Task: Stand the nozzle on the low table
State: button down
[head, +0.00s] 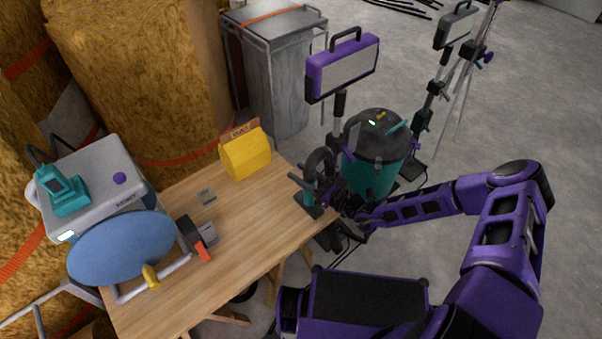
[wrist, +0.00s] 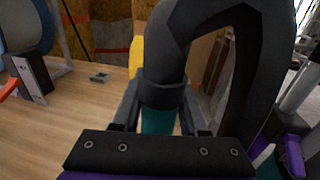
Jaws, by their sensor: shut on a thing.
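The nozzle (head: 319,163) is a black curved tube with a teal collar, at the right corner of the wooden low table (head: 250,212) in the head view. My gripper (head: 318,192) is shut on it. In the wrist view the nozzle's black bend (wrist: 168,70) rises large above the jaws, and its teal part (wrist: 160,121) sits between the two fingers of my gripper (wrist: 162,112). The nozzle looks roughly upright. Its lower end is hidden in the wrist view, and I cannot tell whether it touches the table top.
A yellow bag (head: 246,155) stands at the table's back edge. A small grey piece (head: 206,196) and a black-and-orange tool (head: 195,240) lie on the table. A grey case (head: 105,180) and blue oval pad (head: 125,247) fill the left. A teal canister (head: 372,168) stands behind my gripper.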

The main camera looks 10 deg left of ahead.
jog(key=shift+c, duration=2.2)
grip_release()
jog(key=v, duration=1.2)
jog(key=shift+p, duration=0.3)
jog(key=shift+d, duration=0.1)
